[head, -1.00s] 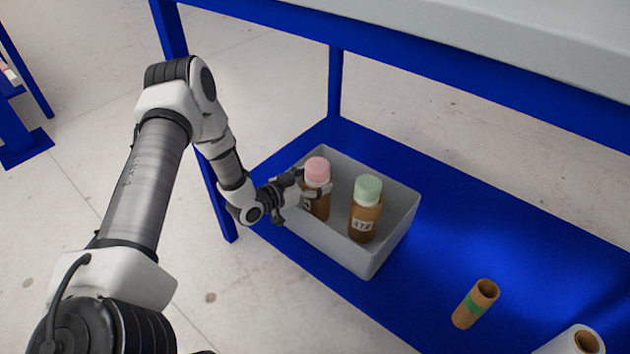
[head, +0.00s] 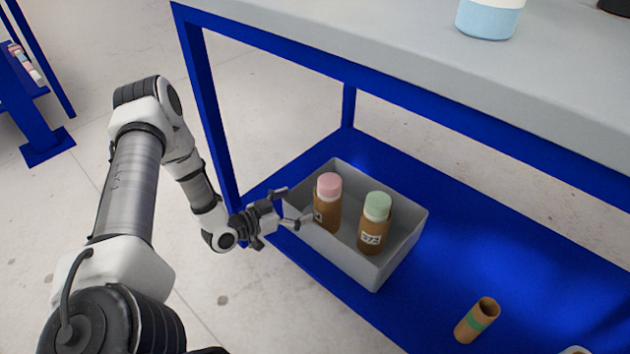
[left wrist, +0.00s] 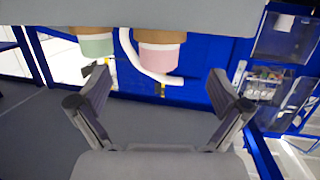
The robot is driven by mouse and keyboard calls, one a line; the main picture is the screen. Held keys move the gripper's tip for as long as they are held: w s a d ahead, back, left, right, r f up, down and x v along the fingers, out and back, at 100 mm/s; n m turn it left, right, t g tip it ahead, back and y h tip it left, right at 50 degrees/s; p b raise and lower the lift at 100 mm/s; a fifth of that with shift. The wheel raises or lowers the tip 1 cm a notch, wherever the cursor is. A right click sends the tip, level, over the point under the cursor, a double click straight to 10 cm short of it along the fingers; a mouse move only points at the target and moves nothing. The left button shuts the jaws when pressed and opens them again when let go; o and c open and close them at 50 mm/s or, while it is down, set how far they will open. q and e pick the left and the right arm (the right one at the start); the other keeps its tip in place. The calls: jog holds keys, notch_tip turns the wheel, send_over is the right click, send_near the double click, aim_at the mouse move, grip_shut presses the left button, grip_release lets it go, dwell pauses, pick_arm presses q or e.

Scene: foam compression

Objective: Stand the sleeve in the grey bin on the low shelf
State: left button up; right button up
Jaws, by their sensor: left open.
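My left gripper (head: 293,207) is open at the bin's left side, apart from the pink-topped sleeve. In the left wrist view the open fingers (left wrist: 160,75) hold nothing. The pink top (left wrist: 160,61) and green top (left wrist: 96,45) appear inverted beyond them. The sleeves' lower parts are hidden there. My right gripper is out of view.
A blue post (head: 210,100) rises behind my left arm.

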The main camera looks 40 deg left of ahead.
aim_at(322, 233)
pick_arm(q)
jog(key=d+f+g, duration=0.1)
jog(key=d, duration=0.1)
jog(key=s+d+f+g, duration=0.1)
jog(key=d, duration=0.1)
jog(key=s+d+f+n+g, duration=0.1)
jog(key=d+f, duration=0.1)
jog(key=shift+s+d+g, duration=0.2)
jog(key=shift+d+g, duration=0.2)
jog(key=s+d+f+n+g+y, duration=0.1)
jog(key=s+d+f+g+y, duration=0.1)
jog(key=s+d+f+g, duration=0.55)
jog(key=s+d+r+n+g+y, duration=0.1)
jog(key=s+g, duration=0.3)
jog(key=s, duration=1)
jog(key=shift+s+d+r+n+y, duration=0.25)
jog(key=shift+d+y, duration=0.2)
jog(key=shift+y, duration=0.25)
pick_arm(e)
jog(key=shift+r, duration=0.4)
